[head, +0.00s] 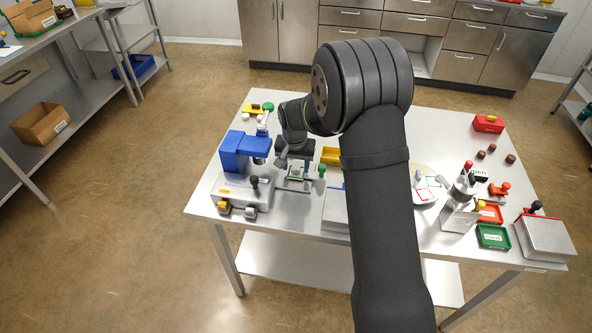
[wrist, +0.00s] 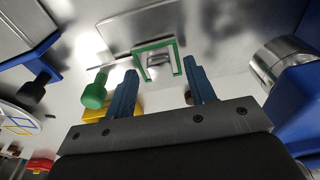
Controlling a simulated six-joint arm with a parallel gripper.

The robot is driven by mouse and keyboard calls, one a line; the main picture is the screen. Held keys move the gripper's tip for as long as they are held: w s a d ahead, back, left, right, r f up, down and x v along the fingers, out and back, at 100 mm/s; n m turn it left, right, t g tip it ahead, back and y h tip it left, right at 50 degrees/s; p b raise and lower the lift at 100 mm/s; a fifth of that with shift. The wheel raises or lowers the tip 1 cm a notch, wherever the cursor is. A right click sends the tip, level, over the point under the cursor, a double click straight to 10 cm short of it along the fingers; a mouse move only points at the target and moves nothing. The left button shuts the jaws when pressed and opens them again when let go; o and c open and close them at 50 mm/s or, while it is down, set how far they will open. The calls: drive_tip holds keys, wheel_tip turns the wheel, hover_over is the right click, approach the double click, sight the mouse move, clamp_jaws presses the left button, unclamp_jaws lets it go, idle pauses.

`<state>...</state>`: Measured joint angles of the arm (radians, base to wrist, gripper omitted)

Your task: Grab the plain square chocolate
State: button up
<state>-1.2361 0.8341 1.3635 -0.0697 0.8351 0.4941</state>
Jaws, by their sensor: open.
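Several small brown chocolates lie at the right of the table in the head view, such as one (head: 492,147), a second (head: 481,154) and a third (head: 510,158). They are too small to tell which is plain and square. My gripper (wrist: 162,66) is open and empty, its two blue fingers apart. In the head view it is over the left-middle of the table, far from these chocolates and partly hidden by my arm. In the wrist view a green frame (wrist: 178,60) on a metal plate shows beyond the fingertips. A small dark brown thing (wrist: 188,97) is mostly hidden behind the right finger.
A blue press-like device (head: 236,150) stands left of my gripper. A red box (head: 488,124), a green tray (head: 493,236) and a silver machine (head: 460,208) stand at the right.

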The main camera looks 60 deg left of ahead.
drive_tip(key=shift+f, duration=0.25)
clamp_jaws()
drive_tip(key=shift+r, duration=0.1)
